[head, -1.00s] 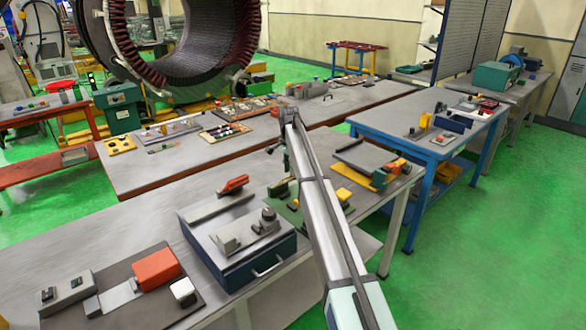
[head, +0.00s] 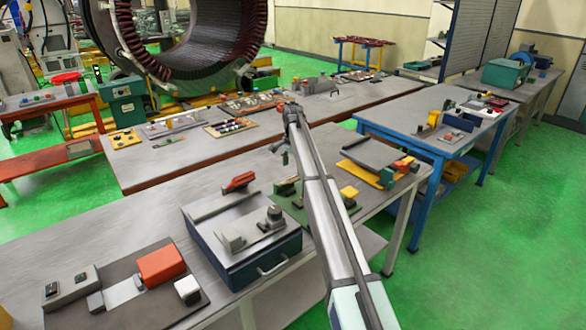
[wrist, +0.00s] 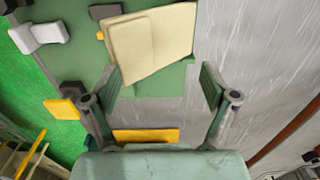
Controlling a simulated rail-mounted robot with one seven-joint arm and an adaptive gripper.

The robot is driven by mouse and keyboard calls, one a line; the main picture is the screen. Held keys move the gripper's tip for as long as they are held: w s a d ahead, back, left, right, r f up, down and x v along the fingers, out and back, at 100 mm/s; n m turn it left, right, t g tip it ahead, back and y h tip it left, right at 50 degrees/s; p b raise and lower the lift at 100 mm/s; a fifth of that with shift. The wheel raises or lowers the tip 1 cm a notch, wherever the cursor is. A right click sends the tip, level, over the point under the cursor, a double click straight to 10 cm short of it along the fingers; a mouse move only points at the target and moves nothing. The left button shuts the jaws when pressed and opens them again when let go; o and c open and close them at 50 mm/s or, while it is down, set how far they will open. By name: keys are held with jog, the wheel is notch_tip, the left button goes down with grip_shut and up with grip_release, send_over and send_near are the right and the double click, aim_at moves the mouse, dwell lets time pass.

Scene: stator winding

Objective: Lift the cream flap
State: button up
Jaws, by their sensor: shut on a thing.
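The cream flap (wrist: 150,40) is a pale, flat two-part piece at the top of the wrist view. It lies tilted over a green fixture plate (wrist: 165,82). In the head view my gripper (head: 284,152) hangs small above the front bench, near the green fixture. I cannot make out the flap there; my arm covers part of that spot.
Yellow blocks (wrist: 145,135) and a grey-white bracket (wrist: 38,36) sit around the fixture. A dark blue box (head: 265,262) stands left of my arm on the front bench. A grey-topped yellow fixture (head: 372,155) lies to the right. Bare bench (wrist: 250,60) is at the wrist view's right.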

notch_tip(320, 180, up, 12)
jog(key=shift+f, duration=0.25)
dwell(0.3)
